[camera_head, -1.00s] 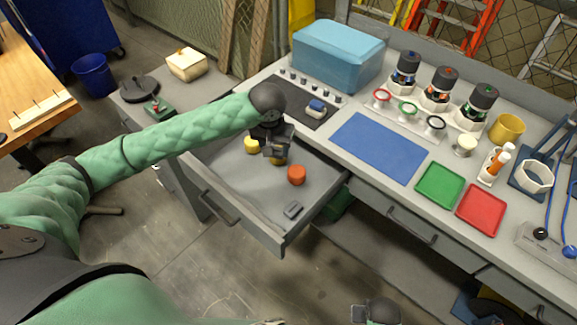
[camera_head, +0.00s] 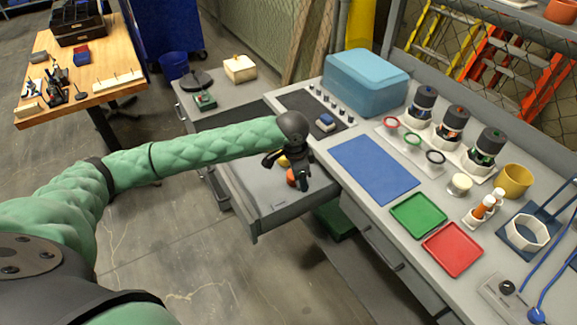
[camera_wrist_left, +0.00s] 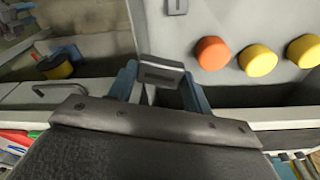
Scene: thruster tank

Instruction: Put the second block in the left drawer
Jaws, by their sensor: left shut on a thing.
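My left gripper (camera_head: 300,182) is over the open left drawer (camera_head: 262,232). In the left wrist view the gripper (camera_wrist_left: 160,85) is shut on a small grey block (camera_wrist_left: 160,72), which sits between its two fingers. In the head view the gripper hides this block. Another small grey block (camera_head: 280,206) lies on the drawer floor near the front, and it also shows at the top of the wrist view (camera_wrist_left: 177,5). An orange round piece (camera_wrist_left: 213,53) and two yellow round pieces (camera_wrist_left: 257,60) are in the drawer. My right gripper is out of view.
The counter to the right holds a blue mat (camera_head: 375,168), a green tray (camera_head: 418,215), a red tray (camera_head: 453,248) and a blue box (camera_head: 366,82). A blue-and-white block (camera_head: 325,122) lies on the dark panel behind the drawer. The drawer's front floor is mostly clear.

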